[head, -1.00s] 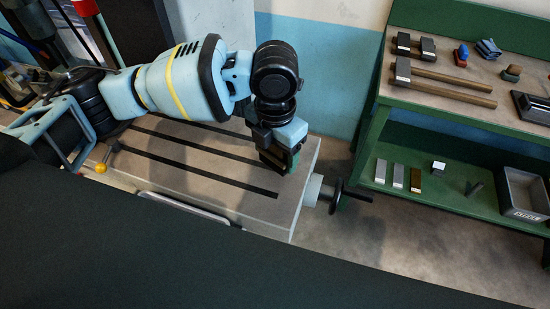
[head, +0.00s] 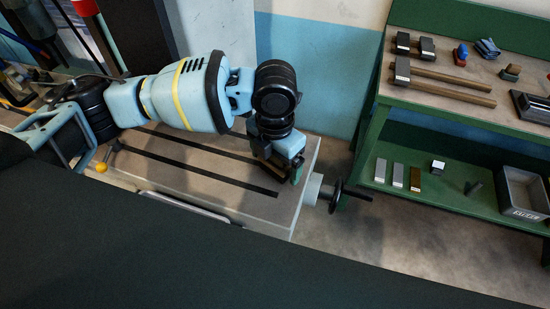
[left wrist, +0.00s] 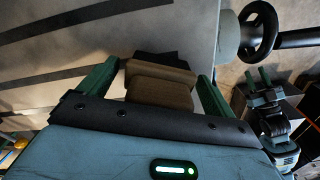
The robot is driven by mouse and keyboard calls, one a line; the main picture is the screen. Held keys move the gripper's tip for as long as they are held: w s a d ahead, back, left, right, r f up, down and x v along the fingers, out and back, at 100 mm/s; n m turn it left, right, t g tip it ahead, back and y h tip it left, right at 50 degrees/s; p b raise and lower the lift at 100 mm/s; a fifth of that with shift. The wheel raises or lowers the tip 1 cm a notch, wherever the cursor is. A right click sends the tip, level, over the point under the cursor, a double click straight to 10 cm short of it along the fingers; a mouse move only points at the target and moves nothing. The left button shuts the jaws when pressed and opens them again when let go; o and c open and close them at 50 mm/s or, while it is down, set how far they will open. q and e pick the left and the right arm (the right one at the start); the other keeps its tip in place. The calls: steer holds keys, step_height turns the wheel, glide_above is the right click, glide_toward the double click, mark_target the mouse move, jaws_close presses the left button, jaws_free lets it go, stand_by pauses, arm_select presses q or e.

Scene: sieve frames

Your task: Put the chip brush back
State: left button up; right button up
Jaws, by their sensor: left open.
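The chip brush (left wrist: 160,82), a brown wooden block with a dark part at its far end, lies between the green fingers of my left gripper (left wrist: 158,78) in the left wrist view. The fingers are open, with gaps on both sides of the wood. In the head view my left gripper (head: 290,174) points down low over the right end of the grey slotted machine table (head: 215,190). There the brush is mostly hidden by the gripper. In the left wrist view another gripper with green fingers, apparently my right one (left wrist: 258,76), shows at the right, small and dark.
A handwheel (head: 338,195) sticks out from the table's right end. A green workbench (head: 367,135) at the right holds hammers (head: 450,80) and small items on top. Its lower shelf carries blocks and a grey bin (head: 525,192). The floor between is clear.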

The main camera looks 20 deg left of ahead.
arm_select(q)
steer(key=shift+r, duration=0.1)
steer(key=shift+r, duration=0.25)
step_height(320, 180, up, 10)
steer(key=shift+r, duration=0.85)
